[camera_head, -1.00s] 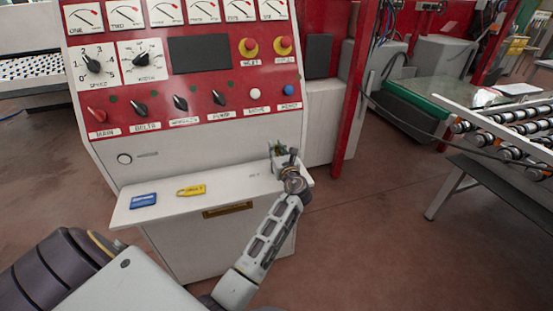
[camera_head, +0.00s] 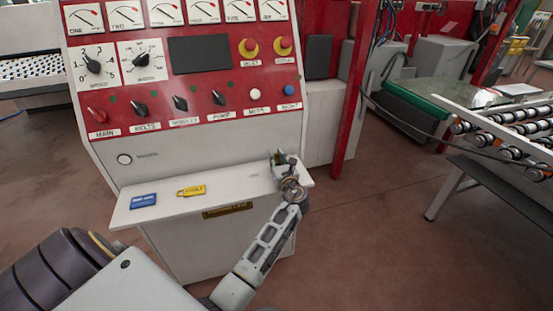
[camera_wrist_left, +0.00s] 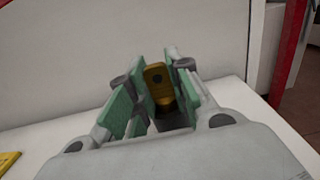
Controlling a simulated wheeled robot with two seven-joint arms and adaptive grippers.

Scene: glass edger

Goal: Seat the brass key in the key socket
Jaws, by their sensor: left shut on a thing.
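My left gripper (camera_head: 283,158) is over the right end of the white shelf below the control panel. In the left wrist view the gripper (camera_wrist_left: 160,85) has its green-padded fingers closed on the brass key (camera_wrist_left: 157,78). The key stands up between the pads, and its lower part is hidden by the fingers. In the head view I cannot make out the key. A round fitting (camera_head: 124,159) with a small label sits on the lower left of the panel front and may be the key socket; its details are too small to tell. My right gripper is out of view.
A blue tag (camera_head: 143,201) and a yellow padlock-shaped tag (camera_head: 191,191) lie on the shelf (camera_head: 165,215). Knobs and buttons fill the red panel (camera_head: 215,90) above. A red post (camera_head: 352,100) stands to the right. The shelf between the tags and my gripper is clear.

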